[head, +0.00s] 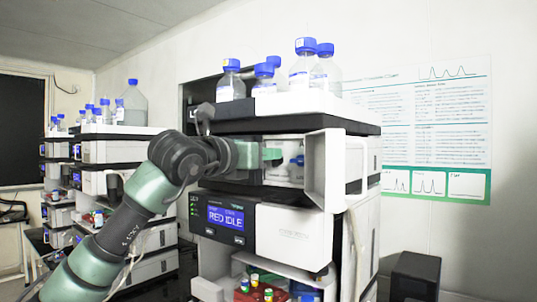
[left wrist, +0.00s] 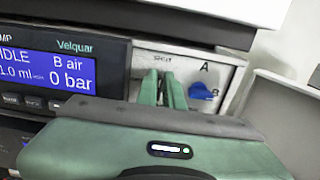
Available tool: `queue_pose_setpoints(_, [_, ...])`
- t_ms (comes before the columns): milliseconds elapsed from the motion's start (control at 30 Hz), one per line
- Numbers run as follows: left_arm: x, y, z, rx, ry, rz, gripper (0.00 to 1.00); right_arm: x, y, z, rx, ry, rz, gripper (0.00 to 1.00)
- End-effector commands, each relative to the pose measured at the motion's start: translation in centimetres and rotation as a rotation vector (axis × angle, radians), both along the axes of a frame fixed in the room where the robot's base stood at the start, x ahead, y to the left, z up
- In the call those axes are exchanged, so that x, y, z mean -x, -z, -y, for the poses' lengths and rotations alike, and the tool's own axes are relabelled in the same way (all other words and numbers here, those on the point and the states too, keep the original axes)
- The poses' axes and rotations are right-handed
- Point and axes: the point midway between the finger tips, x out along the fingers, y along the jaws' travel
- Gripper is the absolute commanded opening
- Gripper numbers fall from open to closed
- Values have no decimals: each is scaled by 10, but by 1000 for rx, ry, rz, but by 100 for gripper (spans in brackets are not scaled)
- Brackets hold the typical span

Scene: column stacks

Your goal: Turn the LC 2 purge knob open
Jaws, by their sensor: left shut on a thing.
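My left gripper (head: 272,156) reaches from the left into the open front bay of the nearest column stack. In the left wrist view its two green fingers (left wrist: 164,90) are close together, upright, against the pale panel just below a "SHUT" label. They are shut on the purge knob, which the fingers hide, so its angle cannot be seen. Left of the fingers, the pump's display (left wrist: 50,70) shows "IDLE", "B air" and "0 bar". My right gripper is not in view.
The open white door (head: 338,170) stands close to the right of my gripper. Blue-capped bottles (head: 300,72) stand on top of the stack. Other stacks (head: 105,150) stand to the left.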

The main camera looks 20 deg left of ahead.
Motion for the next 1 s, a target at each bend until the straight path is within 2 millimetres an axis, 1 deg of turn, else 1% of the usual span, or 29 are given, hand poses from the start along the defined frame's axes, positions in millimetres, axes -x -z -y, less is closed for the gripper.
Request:
queue_pose_setpoints(167, [0, 1, 0, 23, 0, -7, 0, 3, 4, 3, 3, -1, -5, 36])
queue_pose_setpoints(367, [0, 2, -2, 106, 0, -35, 0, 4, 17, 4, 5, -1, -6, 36])
queue_pose_setpoints(700, [-2, 4, -5, 381, 2, -134, 0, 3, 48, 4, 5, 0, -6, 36])
queue_pose_setpoints(1000, [-3, 5, -9, 650, 2, -231, 0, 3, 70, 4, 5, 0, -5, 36])
